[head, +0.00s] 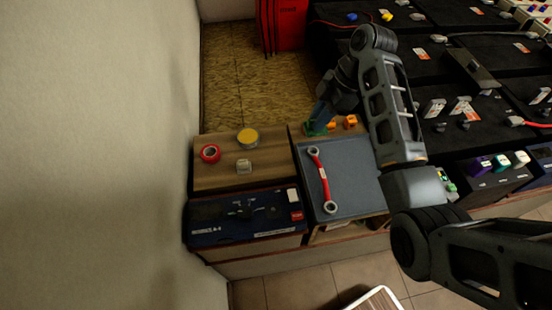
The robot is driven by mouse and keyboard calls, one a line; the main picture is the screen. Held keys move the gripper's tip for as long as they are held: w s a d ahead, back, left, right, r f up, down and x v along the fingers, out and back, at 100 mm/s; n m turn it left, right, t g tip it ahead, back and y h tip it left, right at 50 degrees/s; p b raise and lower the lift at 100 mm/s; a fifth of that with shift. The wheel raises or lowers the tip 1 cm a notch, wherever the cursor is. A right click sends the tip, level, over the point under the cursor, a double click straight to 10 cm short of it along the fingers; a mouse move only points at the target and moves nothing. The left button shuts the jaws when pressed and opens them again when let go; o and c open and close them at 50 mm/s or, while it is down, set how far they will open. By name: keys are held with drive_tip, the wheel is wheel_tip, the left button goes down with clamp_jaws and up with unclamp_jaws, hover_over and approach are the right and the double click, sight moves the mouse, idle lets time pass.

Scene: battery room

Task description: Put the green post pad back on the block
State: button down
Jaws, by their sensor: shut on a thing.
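In the head view my gripper (321,118) is at the back edge of the blue-grey mat, pointing down. It is shut on a small green piece (314,130), which looks like the green post pad; the fingers hide part of it. I cannot tell whether the pad touches the surface below. Two orange pieces (350,121) are just right of it. At the right, a dark block (490,184) carries purple (480,165), teal-green (501,163) and white (521,159) pieces. Which block the pad belongs to is not clear.
A red-handled wrench (322,181) lies on the mat (350,165). Red tape (210,153), a yellow-topped round tin (247,138) and a small pale item (244,166) stand on the wooden top at left. Black battery units (440,75) fill the back right. My arm hides the mat's right side.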

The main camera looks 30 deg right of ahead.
drive_tip(key=a+f, duration=0.2)
drive_tip(key=a, duration=0.1)
drive_tip(key=w+a+f+p, duration=0.1)
drive_tip(key=a+f, duration=0.1)
drive_tip(key=a, duration=0.2)
drive_tip(key=w+a+f, duration=0.1)
drive_tip(key=a+f, duration=0.1)
drive_tip(key=a, duration=0.1)
drive_tip(key=shift+a+f, duration=0.25)
drive_tip(key=shift+f+p, duration=0.3)
drive_tip(key=shift+f, duration=1.7)
drive_tip(key=shift+f, duration=0.1)
drive_tip(key=shift+f, duration=0.1)
drive_tip(key=c, duration=1)
unclamp_jaws()
drive_tip(key=v, duration=1.2)
drive_tip(key=shift+a+r, duration=0.1)
drive_tip(key=shift+r, duration=0.15)
